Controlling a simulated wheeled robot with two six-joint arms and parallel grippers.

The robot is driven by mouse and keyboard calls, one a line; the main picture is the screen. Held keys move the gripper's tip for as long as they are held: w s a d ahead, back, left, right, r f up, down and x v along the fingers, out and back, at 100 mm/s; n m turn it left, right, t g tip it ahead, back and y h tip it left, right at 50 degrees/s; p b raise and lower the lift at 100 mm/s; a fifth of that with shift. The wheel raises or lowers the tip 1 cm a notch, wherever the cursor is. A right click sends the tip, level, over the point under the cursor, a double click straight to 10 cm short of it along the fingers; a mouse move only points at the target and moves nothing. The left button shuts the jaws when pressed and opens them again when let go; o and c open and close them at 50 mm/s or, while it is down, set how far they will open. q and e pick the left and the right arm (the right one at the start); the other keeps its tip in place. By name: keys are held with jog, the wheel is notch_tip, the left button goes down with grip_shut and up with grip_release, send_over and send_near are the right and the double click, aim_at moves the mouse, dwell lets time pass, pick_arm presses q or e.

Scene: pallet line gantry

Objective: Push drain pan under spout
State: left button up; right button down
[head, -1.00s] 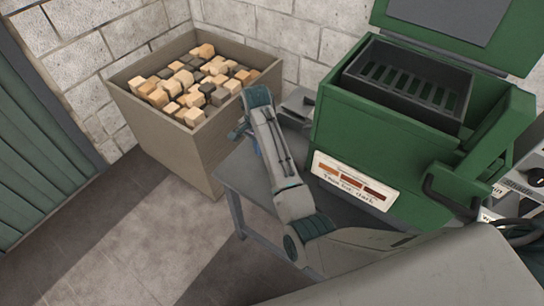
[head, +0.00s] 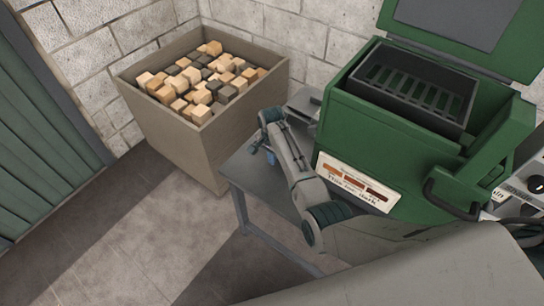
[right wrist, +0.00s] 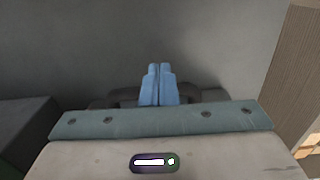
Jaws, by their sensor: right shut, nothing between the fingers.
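A green machine (head: 400,150) with a raised lid stands on a grey table (head: 245,168). A grey tray-like piece (head: 304,104) juts from behind its left side; I cannot tell whether this is the spout or the drain pan. My right gripper (head: 270,157) is over the table, left of the machine, mostly hidden by my own wrist. In the right wrist view its blue fingers (right wrist: 159,84) are shut together and empty, against a plain grey surface. A dark grey block-like shape (right wrist: 25,128) lies to their left. My left gripper is out of view.
A tan bin (head: 185,140) of wooden and dark blocks stands left of the table; its side (right wrist: 292,65) shows at right in the wrist view. A black slotted basket (head: 410,88) sits in the machine. Open floor (head: 130,235) lies in front of the bin.

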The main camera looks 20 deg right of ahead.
jog(key=w+d, duration=0.2)
jog(key=d, duration=0.1)
jog(key=shift+w+d+b, duration=0.1)
jog(key=shift+w+b, duration=0.15)
jog(key=shift+b, duration=0.15)
